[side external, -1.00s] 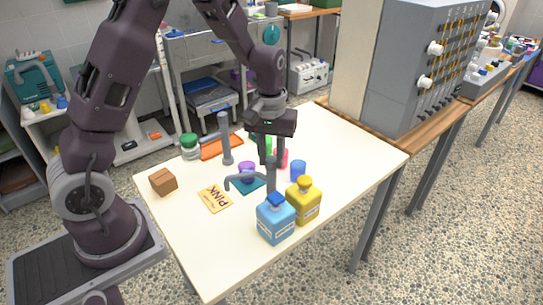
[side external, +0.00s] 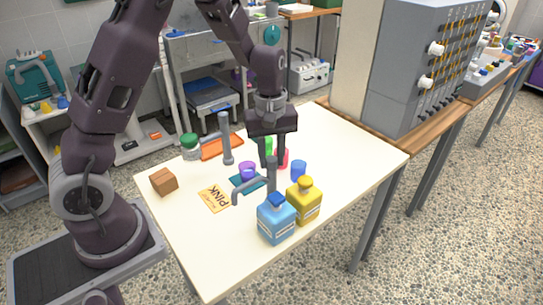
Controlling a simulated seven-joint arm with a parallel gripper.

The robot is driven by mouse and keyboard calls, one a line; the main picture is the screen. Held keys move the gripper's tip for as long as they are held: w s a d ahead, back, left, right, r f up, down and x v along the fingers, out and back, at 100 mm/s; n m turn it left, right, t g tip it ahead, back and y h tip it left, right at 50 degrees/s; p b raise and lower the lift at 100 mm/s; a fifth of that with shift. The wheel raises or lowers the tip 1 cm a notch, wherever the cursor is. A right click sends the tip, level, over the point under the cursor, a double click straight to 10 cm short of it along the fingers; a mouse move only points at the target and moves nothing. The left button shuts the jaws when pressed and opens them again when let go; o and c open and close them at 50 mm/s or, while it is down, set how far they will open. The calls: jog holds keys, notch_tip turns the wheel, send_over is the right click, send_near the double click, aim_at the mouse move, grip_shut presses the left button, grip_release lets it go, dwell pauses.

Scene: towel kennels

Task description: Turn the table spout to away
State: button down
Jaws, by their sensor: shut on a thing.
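The grey table spout (side external: 271,184) stands on the table as an upright post with a bent arm. The fingers hide part of the post's top.
A blue bottle (side external: 276,221) and a yellow bottle (side external: 304,203) stand close in front of the spout. A purple cup (side external: 247,170), teal cloth (side external: 243,184) and blue cup (side external: 298,170) are nearby. A brown block (side external: 163,182) sits left. The table's right side is clear.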

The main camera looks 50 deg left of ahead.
jog(key=c, duration=1.1)
grip_release()
jog(key=shift+r, duration=0.1)
notch_tip(320, 180, up, 7)
jog(key=shift+f, duration=0.1)
jog(key=s+d+r+m+t+h, duration=0.1)
jog(key=s+d+r+m+t, duration=0.35)
jog(key=s+r, duration=0.65)
jog(key=s+d+m+y, duration=0.1)
jog(key=s+m, duration=0.7)
jog(key=s, duration=0.4)
jog(key=shift+d+r+t, duration=0.35)
jog(key=shift+t, duration=0.1)
